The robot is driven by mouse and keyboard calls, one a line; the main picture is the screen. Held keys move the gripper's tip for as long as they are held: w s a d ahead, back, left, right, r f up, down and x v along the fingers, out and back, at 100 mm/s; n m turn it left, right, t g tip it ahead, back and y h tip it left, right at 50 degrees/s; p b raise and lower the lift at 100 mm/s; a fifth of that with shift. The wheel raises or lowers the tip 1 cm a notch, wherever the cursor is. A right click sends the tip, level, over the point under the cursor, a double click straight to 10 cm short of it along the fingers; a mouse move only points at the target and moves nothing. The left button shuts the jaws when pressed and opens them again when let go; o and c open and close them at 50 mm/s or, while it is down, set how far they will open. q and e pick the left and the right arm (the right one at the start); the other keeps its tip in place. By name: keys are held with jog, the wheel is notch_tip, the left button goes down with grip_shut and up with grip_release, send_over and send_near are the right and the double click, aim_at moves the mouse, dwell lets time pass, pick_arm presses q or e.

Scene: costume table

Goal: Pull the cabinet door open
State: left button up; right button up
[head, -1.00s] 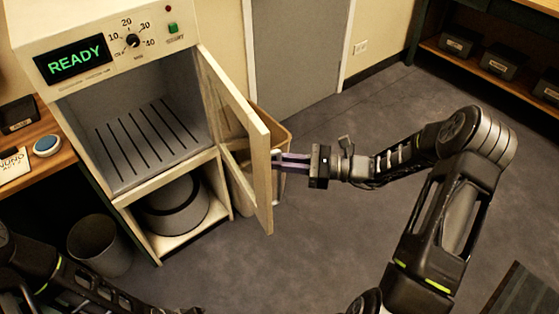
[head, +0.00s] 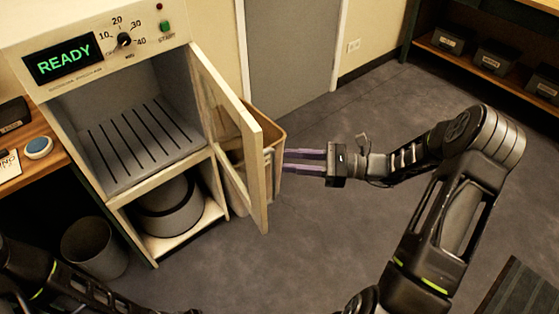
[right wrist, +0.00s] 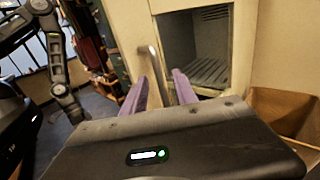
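The cream cabinet door (head: 251,170) has a window panel and stands swung well out from the cabinet (head: 160,185), hinged on the opening's right side. Its upright handle bar (right wrist: 151,62) shows beyond and between my right fingers in the right wrist view. My right gripper (head: 286,160) is open, its two purple fingers apart, on the outer side of the door. Its tips are close to the handle; whether they touch it I cannot tell. My left arm shows at the lower left in the head view, but its gripper is out of frame.
The cabinet's upper chamber has a slotted floor, and a round drum (head: 172,207) sits below. A tan bin (head: 275,130) stands behind the door. A grey bin (head: 95,248) stands left of the cabinet.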

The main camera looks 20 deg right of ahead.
jog(key=v, duration=0.2)
jog(key=shift+s+d, duration=0.15)
jog(key=shift+d, duration=0.1)
dwell(0.4)
